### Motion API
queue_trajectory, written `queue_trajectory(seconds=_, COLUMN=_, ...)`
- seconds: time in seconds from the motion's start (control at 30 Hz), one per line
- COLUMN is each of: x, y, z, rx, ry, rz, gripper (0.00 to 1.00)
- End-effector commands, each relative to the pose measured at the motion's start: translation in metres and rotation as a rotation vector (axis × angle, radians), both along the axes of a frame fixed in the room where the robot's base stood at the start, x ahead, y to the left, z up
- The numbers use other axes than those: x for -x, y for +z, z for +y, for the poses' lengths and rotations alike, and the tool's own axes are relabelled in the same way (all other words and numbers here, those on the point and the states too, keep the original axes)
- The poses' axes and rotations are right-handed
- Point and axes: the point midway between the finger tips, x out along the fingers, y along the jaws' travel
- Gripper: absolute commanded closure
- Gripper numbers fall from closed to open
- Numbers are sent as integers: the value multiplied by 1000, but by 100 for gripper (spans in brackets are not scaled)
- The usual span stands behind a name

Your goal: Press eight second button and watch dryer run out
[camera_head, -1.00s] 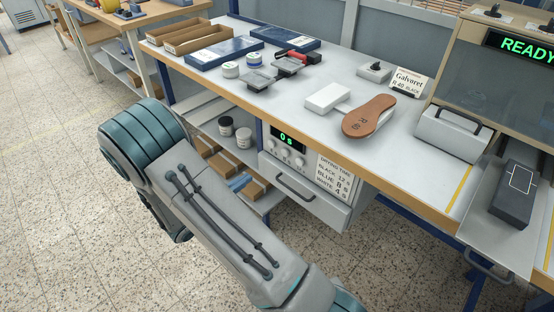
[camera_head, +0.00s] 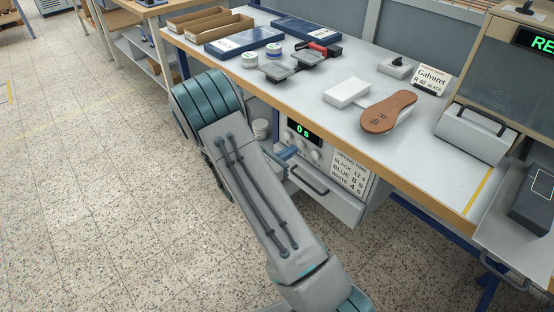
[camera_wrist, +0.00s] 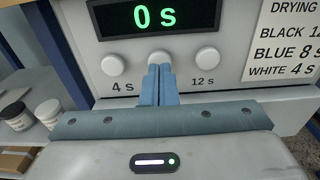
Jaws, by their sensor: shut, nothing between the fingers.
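The dryer (camera_head: 333,203) is built in under the bench, and its green display (camera_wrist: 157,17) reads 0 s. In the wrist view its panel has a left button (camera_wrist: 113,64) marked 4 s, a middle button (camera_wrist: 160,58) and a right button (camera_wrist: 207,56) marked 12 s. The middle button's label is hidden behind my fingers. My gripper (camera_wrist: 161,70) is shut and empty, its fingertips right in front of the middle button's lower part. I cannot tell whether they touch it. In the head view my gripper (camera_head: 287,154) is beside the panel. The drying time sign (camera_head: 350,174) lists blue as 8 s.
A drawer handle (camera_head: 309,181) sits below the panel. White jars (camera_wrist: 16,117) stand on the shelf at left.

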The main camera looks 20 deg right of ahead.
Motion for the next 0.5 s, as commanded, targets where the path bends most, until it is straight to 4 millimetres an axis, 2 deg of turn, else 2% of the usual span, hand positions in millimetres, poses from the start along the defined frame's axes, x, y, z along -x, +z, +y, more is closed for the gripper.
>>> queue_trajectory(seconds=0.2, x=-6, y=-1, z=-14, rx=0, ry=0, rz=0, gripper=100)
queue_trajectory(seconds=0.5, x=-6, y=-1, z=-15, rx=0, ry=1, rz=0, gripper=100)
